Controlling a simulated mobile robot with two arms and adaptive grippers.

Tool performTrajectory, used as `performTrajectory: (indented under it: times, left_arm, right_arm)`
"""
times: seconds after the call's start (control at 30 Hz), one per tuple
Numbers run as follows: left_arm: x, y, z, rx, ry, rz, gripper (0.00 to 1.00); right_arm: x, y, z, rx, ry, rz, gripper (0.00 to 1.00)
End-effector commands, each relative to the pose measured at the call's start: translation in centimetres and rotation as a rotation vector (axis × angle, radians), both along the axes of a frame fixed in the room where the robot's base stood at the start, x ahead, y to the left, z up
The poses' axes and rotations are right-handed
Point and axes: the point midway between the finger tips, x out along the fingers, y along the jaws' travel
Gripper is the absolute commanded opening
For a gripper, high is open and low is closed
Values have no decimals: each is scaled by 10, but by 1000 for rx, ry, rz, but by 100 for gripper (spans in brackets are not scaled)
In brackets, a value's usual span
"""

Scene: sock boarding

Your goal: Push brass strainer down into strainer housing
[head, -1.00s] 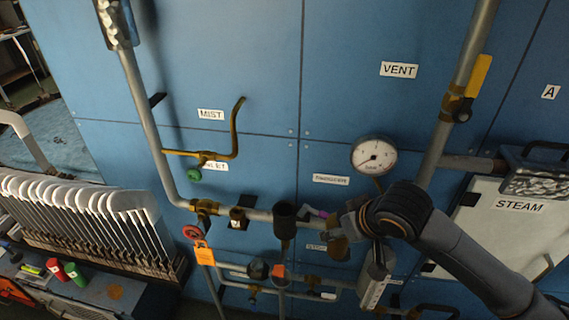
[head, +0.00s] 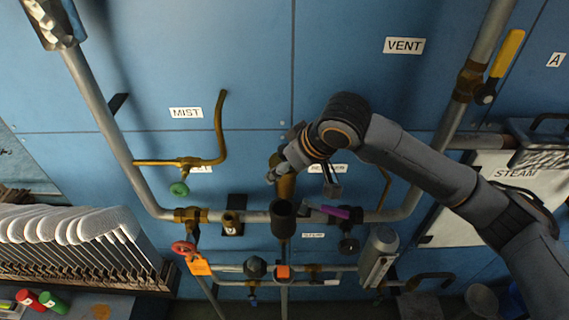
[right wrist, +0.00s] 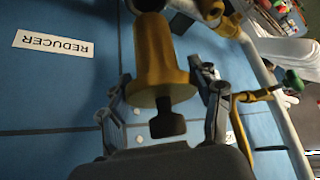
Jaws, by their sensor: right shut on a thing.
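The brass strainer (head: 287,186) is held upright over the strainer housing (head: 283,218), a dark open-topped cylinder on the pipe. Its lower end is at or just above the housing's mouth; I cannot tell whether it has entered. My right gripper (head: 284,168) is shut on the strainer's upper part. In the right wrist view the strainer (right wrist: 160,65) shows its wide brass flange and dark knob between the fingers of the right gripper (right wrist: 163,115). A small dark part of the housing (right wrist: 148,4) shows beyond it. My left gripper is out of view.
A horizontal grey pipe (head: 390,215) runs on both sides of the housing. A purple-handled valve (head: 340,212) is close on its right. A red handwheel with an orange tag (head: 199,265) and a green knob (head: 179,190) are on the left. A grey cylinder (head: 379,257) hangs lower right.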

Motion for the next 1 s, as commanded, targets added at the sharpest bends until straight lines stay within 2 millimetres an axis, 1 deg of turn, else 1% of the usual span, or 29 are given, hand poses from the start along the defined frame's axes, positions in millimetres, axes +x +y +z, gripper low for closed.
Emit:
performTrajectory:
  times: [0.07, 0.17, 0.2, 0.23, 0.3, 0.4, 0.47, 0.57, 0.7, 0.83, 1.0]
  left_arm:
    - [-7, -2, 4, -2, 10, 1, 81]
    - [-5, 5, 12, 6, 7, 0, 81]
    - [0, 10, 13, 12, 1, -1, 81]
    - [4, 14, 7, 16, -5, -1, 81]
    - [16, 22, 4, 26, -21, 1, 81]
    - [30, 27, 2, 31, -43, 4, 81]
    - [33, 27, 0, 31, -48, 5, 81]
    - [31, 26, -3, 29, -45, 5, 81]
    - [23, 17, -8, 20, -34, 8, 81]
    - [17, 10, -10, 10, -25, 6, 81]
    - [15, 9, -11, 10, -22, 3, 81]
  right_arm:
    - [0, 1, 3, 1, -1, 0, 20]
    - [-1, 0, 5, 2, -1, -1, 20]
    - [-1, 0, 2, 1, -1, -1, 20]
    - [-1, 0, -5, 1, -1, -1, 20]
    - [0, 0, -13, 2, -1, -1, 20]
    - [0, 0, -23, 1, -1, -1, 20]
    - [0, 0, -29, 0, -2, -2, 20]
    - [0, 0, -38, 1, -2, -1, 20]
    - [0, 0, -48, 2, -2, -1, 20]
    - [0, 0, -54, 1, -3, -2, 20]
    - [0, 0, -57, 1, -3, -1, 20]
